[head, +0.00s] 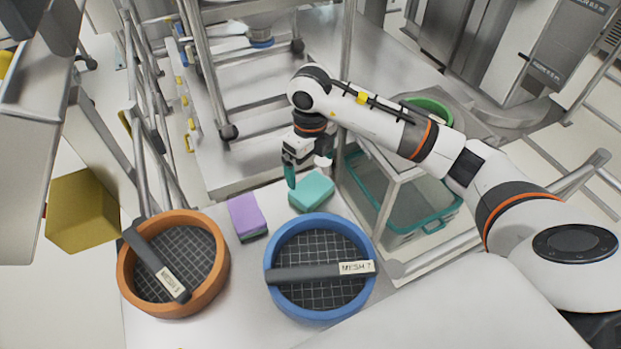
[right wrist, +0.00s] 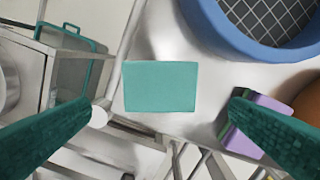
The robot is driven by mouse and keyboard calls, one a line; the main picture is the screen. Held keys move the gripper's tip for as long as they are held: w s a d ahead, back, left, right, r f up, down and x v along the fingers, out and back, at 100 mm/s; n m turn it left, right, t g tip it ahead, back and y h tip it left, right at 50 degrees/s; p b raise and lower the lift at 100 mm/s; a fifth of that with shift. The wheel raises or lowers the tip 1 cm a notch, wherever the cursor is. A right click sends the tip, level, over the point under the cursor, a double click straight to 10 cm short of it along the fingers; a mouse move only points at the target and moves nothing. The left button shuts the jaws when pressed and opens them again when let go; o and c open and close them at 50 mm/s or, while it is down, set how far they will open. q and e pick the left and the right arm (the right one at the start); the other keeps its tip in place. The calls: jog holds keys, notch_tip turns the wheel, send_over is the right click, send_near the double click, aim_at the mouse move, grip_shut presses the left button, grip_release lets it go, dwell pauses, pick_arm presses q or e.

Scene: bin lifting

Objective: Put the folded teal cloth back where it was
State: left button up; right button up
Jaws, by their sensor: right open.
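The folded teal cloth (head: 312,191) lies flat on the pale table top, behind the blue-rimmed sieve and beside the purple block. In the right wrist view the cloth (right wrist: 160,86) shows whole, as a teal rectangle between my two fingers. My right gripper (head: 291,175) is open and empty, pointing down just above and left of the cloth in the head view. In the right wrist view my right gripper (right wrist: 160,104) has its green fingers wide apart, one on each side of the cloth. My left gripper is not in view.
A purple block (head: 246,216) lies left of the cloth. A blue sieve (head: 318,309) and an orange sieve (head: 128,276) stand in front, each with a dark bar across. A clear bin with a teal rim (head: 437,223) stands to the right. A metal rack (head: 226,132) stands behind.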

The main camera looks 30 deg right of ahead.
jog(key=shift+r, duration=2.3)
